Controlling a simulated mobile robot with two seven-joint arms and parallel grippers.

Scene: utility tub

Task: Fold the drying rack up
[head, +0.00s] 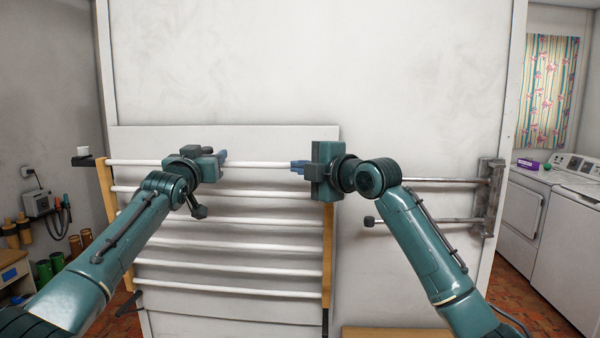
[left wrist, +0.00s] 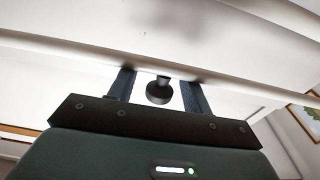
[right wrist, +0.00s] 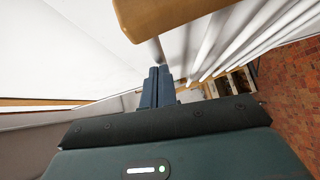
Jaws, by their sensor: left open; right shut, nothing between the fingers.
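The drying rack (head: 230,245) is on the white wall panel, with several white rods between two wooden side rails. It looks folded down close to the panel. My left gripper (head: 224,157) is at the top rod, left of its middle. In the left wrist view its two fingers (left wrist: 160,92) are apart, with the rod (left wrist: 90,55) just beyond them and a dark round knob (left wrist: 159,92) between them in the picture. My right gripper (head: 296,167) is near the top rod's right end. In the right wrist view its fingers (right wrist: 157,88) are together and empty, near the wooden rail (right wrist: 175,15).
A metal bar fixture (head: 490,195) with a black-tipped rod (head: 370,222) is on the panel to the right. A washer and dryer (head: 550,200) stand at the far right. Tools and a wall box (head: 40,205) are at the left. The upper panel is bare.

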